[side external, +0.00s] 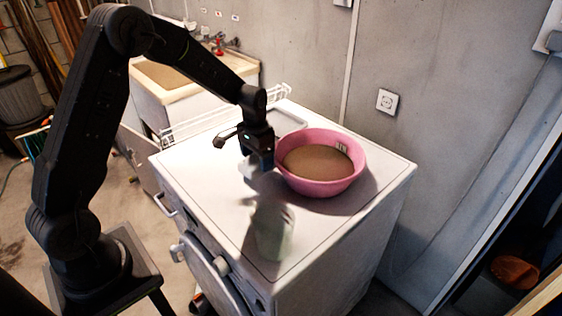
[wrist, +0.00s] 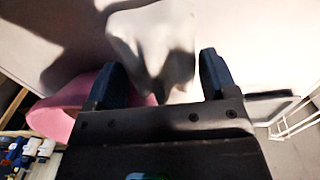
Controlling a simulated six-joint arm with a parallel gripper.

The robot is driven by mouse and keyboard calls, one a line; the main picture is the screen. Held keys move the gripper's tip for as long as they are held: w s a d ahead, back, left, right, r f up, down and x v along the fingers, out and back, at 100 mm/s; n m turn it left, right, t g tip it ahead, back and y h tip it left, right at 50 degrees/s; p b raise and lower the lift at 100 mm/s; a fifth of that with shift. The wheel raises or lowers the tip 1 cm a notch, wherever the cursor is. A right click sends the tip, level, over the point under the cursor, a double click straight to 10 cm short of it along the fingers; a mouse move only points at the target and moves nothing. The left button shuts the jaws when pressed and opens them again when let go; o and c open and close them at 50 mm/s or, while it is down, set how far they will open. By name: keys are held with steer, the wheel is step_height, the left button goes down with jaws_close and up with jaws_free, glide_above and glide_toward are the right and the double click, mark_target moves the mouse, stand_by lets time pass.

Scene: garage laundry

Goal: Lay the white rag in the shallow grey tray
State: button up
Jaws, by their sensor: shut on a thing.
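The white rag (wrist: 150,45) hangs in soft folds between the two fingers in the wrist view. My gripper (wrist: 160,85) is shut on it. In the side view my gripper (side external: 261,168) is over the white machine top, just left of the pink basin, with a little of the rag (side external: 249,171) pale at its fingertips. The shallow grey tray (side external: 292,120) lies at the back of the machine top, behind my gripper and partly hidden by the basin. Its edge also shows at the right in the wrist view (wrist: 270,104).
A pink basin (side external: 321,188) with brown contents stands right beside my gripper. A blurred pale green-white thing (side external: 272,235) is near the machine's front; I cannot tell what it is. A white wire rack (side external: 190,126) runs along the left back edge. The right front top is clear.

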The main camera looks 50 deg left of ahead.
mark_target(257, 164)
steer(key=shift+w+a+f, duration=0.25)
steer(key=shift+a+f, duration=0.05)
steer(key=shift+a, duration=0.05)
steer(key=shift+f, duration=1.25)
steer(key=shift+f, duration=0.1)
steer(key=o, duration=0.9)
